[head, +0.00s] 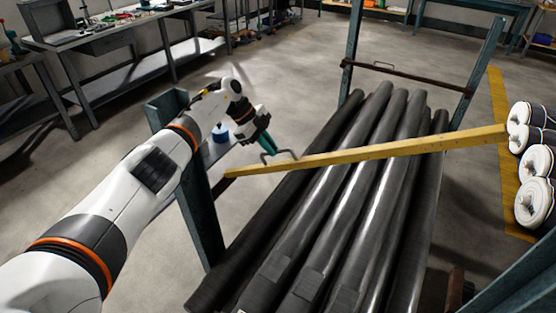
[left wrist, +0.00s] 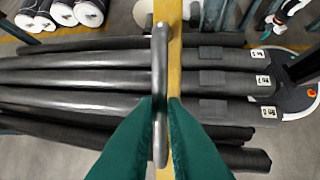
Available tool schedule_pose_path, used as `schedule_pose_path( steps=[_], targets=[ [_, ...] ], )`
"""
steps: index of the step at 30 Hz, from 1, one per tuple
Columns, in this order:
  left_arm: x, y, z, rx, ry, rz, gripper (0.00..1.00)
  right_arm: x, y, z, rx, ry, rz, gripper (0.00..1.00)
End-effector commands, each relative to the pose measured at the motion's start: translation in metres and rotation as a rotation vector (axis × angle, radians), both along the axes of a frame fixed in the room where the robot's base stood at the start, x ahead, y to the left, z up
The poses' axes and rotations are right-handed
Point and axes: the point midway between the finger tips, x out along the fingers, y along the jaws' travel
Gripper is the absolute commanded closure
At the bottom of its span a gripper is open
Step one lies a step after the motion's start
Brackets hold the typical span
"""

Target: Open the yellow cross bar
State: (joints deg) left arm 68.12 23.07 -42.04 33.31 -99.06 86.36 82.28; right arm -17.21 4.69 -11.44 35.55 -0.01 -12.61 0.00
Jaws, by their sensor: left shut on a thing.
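The yellow cross bar (head: 380,151) lies across the rack over the black rolls, with its right end higher in the head view than its left end. A grey bent handle (head: 281,155) is on the bar near its left end. My left gripper (head: 267,146) is shut on this handle. In the left wrist view, the two teal fingers (left wrist: 165,103) close around the handle (left wrist: 160,62), with the yellow bar (left wrist: 175,60) under it. Part of my right arm seems to show small at the top right of the left wrist view; its jaws are too small to tell.
Several long black rolls (head: 345,190) lie side by side in the rack under the bar. Teal posts (head: 198,205) stand at the rack's corners. White rolls (head: 536,200) are at the far right. Workbenches (head: 110,38) line the back left, with open floor before them.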

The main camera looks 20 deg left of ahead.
Motion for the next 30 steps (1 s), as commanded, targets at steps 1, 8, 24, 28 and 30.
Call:
schedule_pose_path(
  steps=[1,8,24,28,30],
  targets=[
    [0.0034,0.0054,0.0051,-0.012,-0.008,0.008,1.0,-0.0002,-0.0002,-0.0042,0.0,0.0,0.0,1.0],
    [0.0045,0.0118,0.0123,-0.044,-0.002,0.008,1.0,-0.0003,-0.0002,-0.0077,0.0,0.0,-0.001,1.0],
    [0.0046,0.0125,0.013,-0.045,-0.002,0.007,1.0,-0.0003,0.0003,-0.0074,0.0,0.0,-0.001,1.0],
    [0.0046,0.0126,0.013,-0.045,-0.002,0.007,1.0,-0.0004,0.0017,-0.0075,0.002,0.0,0.0,1.0],
    [0.0046,0.0126,0.013,-0.045,-0.002,0.007,1.0,0.0039,0.0001,-0.0076,0.0,-0.004,0.002,1.0]
  ],
)
